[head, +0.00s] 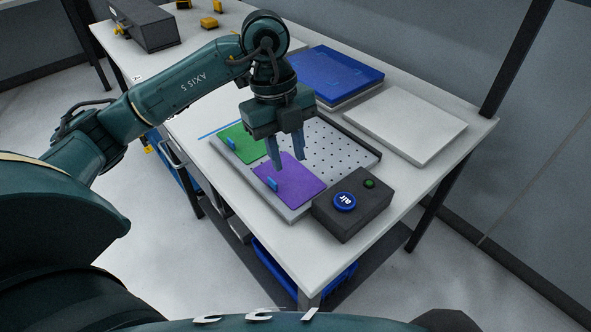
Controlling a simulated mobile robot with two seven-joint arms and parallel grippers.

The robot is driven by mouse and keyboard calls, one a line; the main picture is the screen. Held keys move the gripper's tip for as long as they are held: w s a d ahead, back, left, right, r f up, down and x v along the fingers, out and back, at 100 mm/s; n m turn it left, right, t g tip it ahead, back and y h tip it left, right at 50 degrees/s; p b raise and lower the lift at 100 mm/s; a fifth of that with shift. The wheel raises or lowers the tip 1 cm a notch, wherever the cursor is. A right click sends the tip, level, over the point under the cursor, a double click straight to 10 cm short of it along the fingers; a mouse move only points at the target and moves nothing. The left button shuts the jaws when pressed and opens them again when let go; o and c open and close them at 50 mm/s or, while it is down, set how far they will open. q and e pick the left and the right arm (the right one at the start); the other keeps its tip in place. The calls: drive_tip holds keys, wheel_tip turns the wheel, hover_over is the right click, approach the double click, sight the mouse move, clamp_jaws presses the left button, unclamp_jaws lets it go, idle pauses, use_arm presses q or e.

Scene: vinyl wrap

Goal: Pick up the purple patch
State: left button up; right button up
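The purple patch (294,190) lies flat on the front part of the perforated grey plate (333,145), with a small blue tab (272,184) at its left edge. My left gripper (287,162) points down over the patch's back edge, near the green patch. Its two blue fingers are apart with nothing visible between them. I cannot tell how far the tips are above the patch. My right gripper is not in view.
A green patch (240,140) with a blue tab lies behind the purple one. A dark box (358,208) with a blue "air" button stands right of it. Blue sheets (335,72) and a white panel (405,122) lie farther back. A dark case (142,22) stands at the back left.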

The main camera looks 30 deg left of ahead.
use_arm(q)
drive_tip(key=r+n+y, duration=0.1)
drive_tip(key=n+y, duration=0.1)
hover_over(275, 183)
drive_tip(key=shift+t, duration=0.3)
drive_tip(key=f, duration=0.6)
drive_tip(key=shift+s+a+f+b, duration=0.1)
drive_tip(key=shift+s+b, duration=0.1)
drive_tip(key=shift+b, duration=0.1)
drive_tip(key=shift+w+f+p, duration=0.2)
drive_tip(key=shift+f+p, duration=0.15)
drive_tip(key=shift+f, duration=2.65)
drive_tip(key=shift+c, duration=0.2)
clamp_jaws()
